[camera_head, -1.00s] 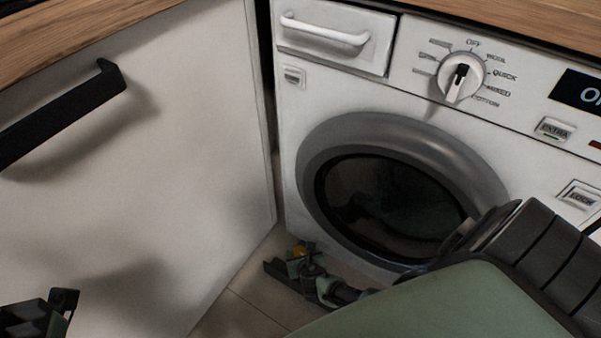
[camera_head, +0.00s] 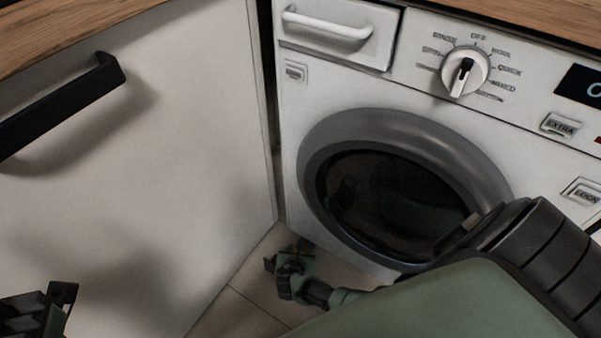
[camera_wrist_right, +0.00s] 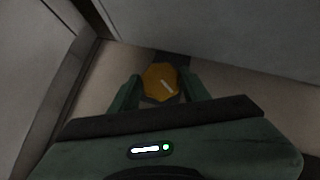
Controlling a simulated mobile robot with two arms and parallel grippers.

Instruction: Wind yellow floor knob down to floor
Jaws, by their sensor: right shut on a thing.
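The yellow floor knob (camera_wrist_right: 154,80) shows in the right wrist view, between the two green fingers of my right gripper (camera_wrist_right: 160,92). In the head view my right gripper (camera_head: 289,261) is low by the floor, at the washing machine's lower left corner, and hides the knob. It is shut on the knob. My left gripper (camera_head: 62,296) is at the lower left edge, partly cut off; its opening cannot be made out.
The white washing machine (camera_head: 291,110) with a round dark door (camera_head: 385,205) stands at the right. A white cabinet front (camera_head: 190,130) with a black handle (camera_head: 70,105) is at the left. A narrow strip of tiled floor (camera_head: 240,300) lies between them.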

